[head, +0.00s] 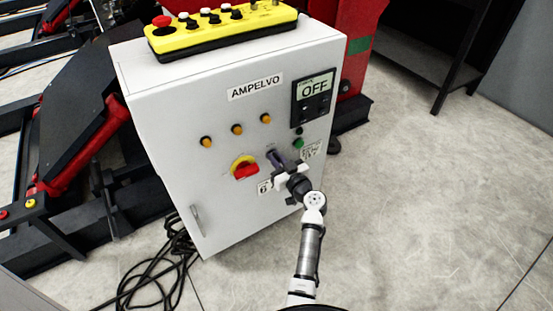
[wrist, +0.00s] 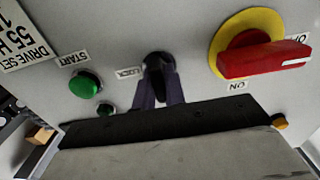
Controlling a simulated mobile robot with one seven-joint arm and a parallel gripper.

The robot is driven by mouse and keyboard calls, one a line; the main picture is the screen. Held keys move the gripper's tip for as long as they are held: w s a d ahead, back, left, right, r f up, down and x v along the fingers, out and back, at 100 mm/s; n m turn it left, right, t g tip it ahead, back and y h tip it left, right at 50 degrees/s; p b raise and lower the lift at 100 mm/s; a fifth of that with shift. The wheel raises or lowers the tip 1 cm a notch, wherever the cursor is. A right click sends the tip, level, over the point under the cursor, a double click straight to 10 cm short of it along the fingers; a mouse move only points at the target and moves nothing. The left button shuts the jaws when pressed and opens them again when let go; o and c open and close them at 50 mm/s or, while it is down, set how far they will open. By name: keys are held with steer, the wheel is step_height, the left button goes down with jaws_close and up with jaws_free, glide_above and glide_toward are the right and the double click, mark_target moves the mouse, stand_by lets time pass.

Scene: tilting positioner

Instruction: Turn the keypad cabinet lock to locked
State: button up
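The keypad cabinet (head: 200,130) is a light grey box marked AMPELVO. Its lock (wrist: 158,62) is a dark round piece on the front panel, beside a small LOCK label (wrist: 129,72) in the wrist view. My gripper (wrist: 162,84) is at the lock, with its two dark fingers on either side of the lock's dark middle part. I cannot tell whether they touch or grip it.
A red-and-yellow rotary switch (head: 244,167) sits close left of my gripper in the head view. A green START button (wrist: 84,84) is near the lock. A display (head: 313,89) reads OFF. A yellow control box (head: 222,30) lies on top. Black cables (head: 150,270) lie on the floor; the right floor is clear.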

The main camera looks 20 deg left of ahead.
jaws_close()
steer(key=m+b, duration=0.2)
steer(key=m, duration=0.1)
steer(key=shift+f+m, duration=0.15)
steer(key=shift+m, duration=0.25)
steer(key=m+b, duration=0.1)
steer(key=m, duration=0.3)
steer(key=shift+w+d+m, duration=0.1)
steer(key=shift+m, duration=0.2)
steer(key=m, duration=0.4)
steer(key=shift+w+m+p, duration=0.1)
steer(key=shift+m+p, duration=0.65)
steer(key=shift+m, duration=2.05)
steer(key=shift+f, duration=0.1)
steer(key=o, duration=0.7)
jaws_free()
steer(key=shift+d, duration=0.1)
